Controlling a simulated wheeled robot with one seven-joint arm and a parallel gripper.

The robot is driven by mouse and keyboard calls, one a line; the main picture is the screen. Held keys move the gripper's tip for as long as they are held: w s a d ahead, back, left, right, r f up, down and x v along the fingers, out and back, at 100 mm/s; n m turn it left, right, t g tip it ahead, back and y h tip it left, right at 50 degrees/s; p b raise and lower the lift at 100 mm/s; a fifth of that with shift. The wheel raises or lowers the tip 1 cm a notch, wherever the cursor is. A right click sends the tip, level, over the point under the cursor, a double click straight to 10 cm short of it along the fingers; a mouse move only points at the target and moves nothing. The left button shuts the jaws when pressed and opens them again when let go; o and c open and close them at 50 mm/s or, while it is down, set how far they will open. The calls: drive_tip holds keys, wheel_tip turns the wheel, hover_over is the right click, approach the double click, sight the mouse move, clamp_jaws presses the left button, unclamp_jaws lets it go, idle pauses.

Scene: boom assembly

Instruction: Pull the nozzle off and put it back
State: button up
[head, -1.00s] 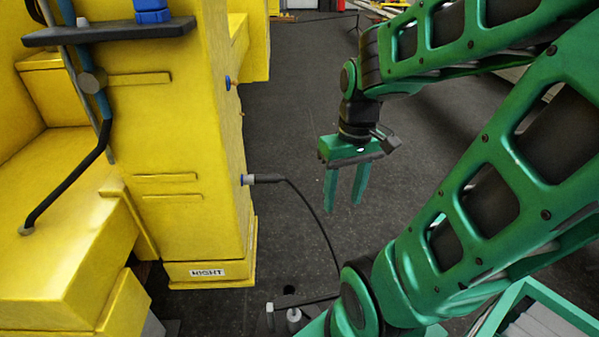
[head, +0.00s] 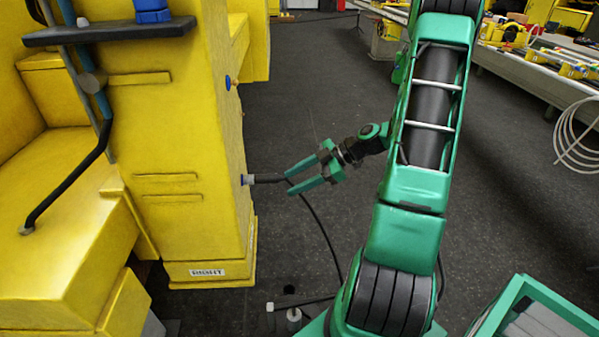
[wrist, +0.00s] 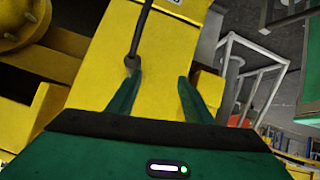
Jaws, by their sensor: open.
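The dark nozzle (head: 265,179) sits in a blue-collared port on the side of the yellow machine (head: 195,130). A black hose (head: 322,232) runs from its outer end down to the floor. My gripper (head: 289,183) is open, its green fingers pointing left at the nozzle's outer end. In the wrist view the nozzle (wrist: 133,63) shows by the tip of the left finger, with the hose rising above it. The nozzle does not appear centred between the fingers (wrist: 157,80), and I cannot tell whether any finger touches it.
A second blue port (head: 229,83) is higher on the machine's side. A green-rimmed crate (head: 572,307) stands at lower right. A small fitting (head: 293,314) is on the floor near my base. Benches with parts and a coiled white hose (head: 575,140) are at right.

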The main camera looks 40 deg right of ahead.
sight(276, 177)
drive_tip(key=w+a+f+t, duration=0.1)
drive_tip(key=w, duration=0.2)
drive_tip(key=w+a+f+n+t, duration=0.1)
drive_tip(key=w, duration=0.2)
drive_tip(key=w+a+f+t+y, duration=0.1)
drive_tip(key=w+a, duration=0.1)
drive_tip(key=w, duration=0.1)
drive_tip(key=shift+w+f+n, duration=0.15)
drive_tip(key=shift+n, duration=0.15)
drive_tip(key=shift+c, duration=0.3)
clamp_jaws()
drive_tip(key=shift+d, duration=0.1)
idle(0.7)
drive_tip(key=shift+s+d, duration=0.65)
drive_tip(key=shift+d, duration=0.3)
drive_tip(key=shift+s+d, duration=0.65)
drive_tip(key=shift+d, duration=0.3)
